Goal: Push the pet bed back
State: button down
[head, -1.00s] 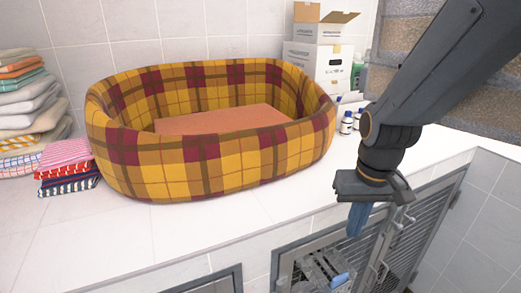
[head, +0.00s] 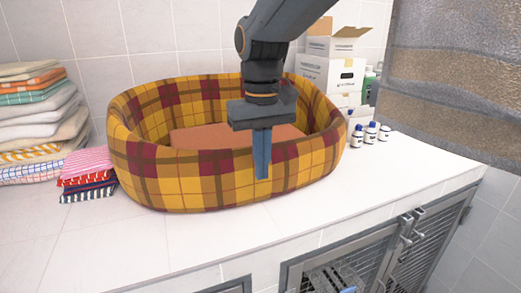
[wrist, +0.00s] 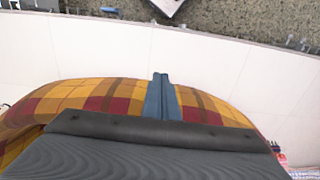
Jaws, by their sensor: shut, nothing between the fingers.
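The pet bed (head: 190,185) is an oval plaid basket in yellow, brown and dark red, with an orange-brown cushion (head: 195,137) inside. It stands on the white counter (head: 200,245), close to the tiled back wall. My gripper (head: 262,178) points down with its blue fingers shut and empty. In the head view the fingers overlap the bed's front wall, right of its middle. In the wrist view the finger tips (wrist: 160,76) reach slightly past the edge of the plaid rim (wrist: 80,97). I cannot tell whether they touch the bed.
Folded towels (head: 40,120) are stacked at the left, with a smaller striped pile (head: 85,172) close to the bed. Small bottles (head: 370,132) and white boxes (head: 332,75) stand at the right. The counter in front is clear. Wire kennel doors (head: 405,245) are below.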

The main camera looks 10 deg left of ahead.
jog(key=w+a+f+p, duration=0.2)
jog(key=w+f+p, duration=0.1)
jog(key=f, duration=0.2)
jog(key=shift+w, duration=0.2)
dwell(0.3)
